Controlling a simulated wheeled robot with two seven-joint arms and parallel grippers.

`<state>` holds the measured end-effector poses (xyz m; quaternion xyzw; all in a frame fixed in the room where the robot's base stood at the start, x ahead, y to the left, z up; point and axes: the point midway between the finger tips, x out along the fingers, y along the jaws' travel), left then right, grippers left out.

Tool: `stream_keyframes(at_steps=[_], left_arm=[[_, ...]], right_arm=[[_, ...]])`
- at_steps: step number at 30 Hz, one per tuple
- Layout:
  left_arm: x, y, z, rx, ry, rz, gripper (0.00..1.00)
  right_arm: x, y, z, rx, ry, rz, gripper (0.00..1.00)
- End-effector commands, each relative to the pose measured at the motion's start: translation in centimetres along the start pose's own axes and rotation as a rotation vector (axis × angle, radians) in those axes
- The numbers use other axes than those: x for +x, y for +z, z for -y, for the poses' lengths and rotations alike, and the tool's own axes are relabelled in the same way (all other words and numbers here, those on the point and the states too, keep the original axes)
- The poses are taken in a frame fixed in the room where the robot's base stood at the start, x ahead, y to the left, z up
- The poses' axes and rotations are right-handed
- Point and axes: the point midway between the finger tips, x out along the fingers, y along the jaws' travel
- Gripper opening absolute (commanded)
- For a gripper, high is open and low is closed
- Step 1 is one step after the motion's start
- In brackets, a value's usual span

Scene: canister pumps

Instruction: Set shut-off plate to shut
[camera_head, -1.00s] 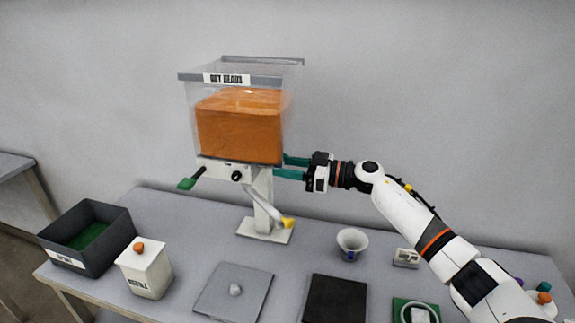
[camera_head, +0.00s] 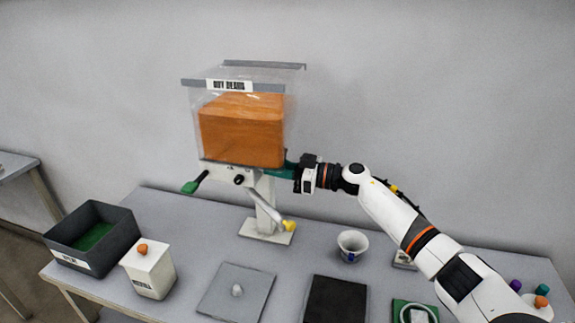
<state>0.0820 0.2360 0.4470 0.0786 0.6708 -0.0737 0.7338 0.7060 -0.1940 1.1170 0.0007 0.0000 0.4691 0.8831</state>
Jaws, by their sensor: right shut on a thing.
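The dispenser's clear hopper (camera_head: 192,125), filled with an orange mass, stands on a white stand (camera_head: 262,203) on the table. A green-handled piece (camera_head: 190,187) sticks out to the left below the hopper, and a yellow-tipped lever (camera_head: 289,226) slopes down at the front right. My right gripper (camera_head: 282,169) is at the right side of the stand's head, just under the hopper. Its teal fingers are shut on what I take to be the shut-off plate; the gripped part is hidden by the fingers. My left gripper is not in view.
A white cup (camera_head: 353,245) stands right of the stand. A dark bin (camera_head: 124,236) and a white refill box (camera_head: 150,272) with an orange knob are at left. A grey plate (camera_head: 252,298) and a black mat (camera_head: 335,300) lie in front.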

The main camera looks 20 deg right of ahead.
Motion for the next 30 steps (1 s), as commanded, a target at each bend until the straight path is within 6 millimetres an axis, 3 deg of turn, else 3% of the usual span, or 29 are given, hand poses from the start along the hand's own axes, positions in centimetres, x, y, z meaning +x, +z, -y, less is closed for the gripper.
stream_keyframes(at_steps=[7,8,12,23,30], left_arm=[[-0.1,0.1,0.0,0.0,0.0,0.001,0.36],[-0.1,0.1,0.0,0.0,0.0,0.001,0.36],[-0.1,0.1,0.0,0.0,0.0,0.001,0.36],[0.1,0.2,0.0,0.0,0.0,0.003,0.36],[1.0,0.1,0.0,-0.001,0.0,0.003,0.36]], right_arm=[[0.3,0.1,0.0,-0.002,-0.001,0.002,0.0],[0.3,0.1,0.0,-0.002,-0.001,0.002,0.23],[0.3,0.1,0.0,-0.002,0.0,0.002,0.44],[-0.4,-0.1,0.1,-0.002,-0.002,-0.001,0.44],[-4.8,-0.3,0.1,-0.003,-0.002,-0.003,0.44]])
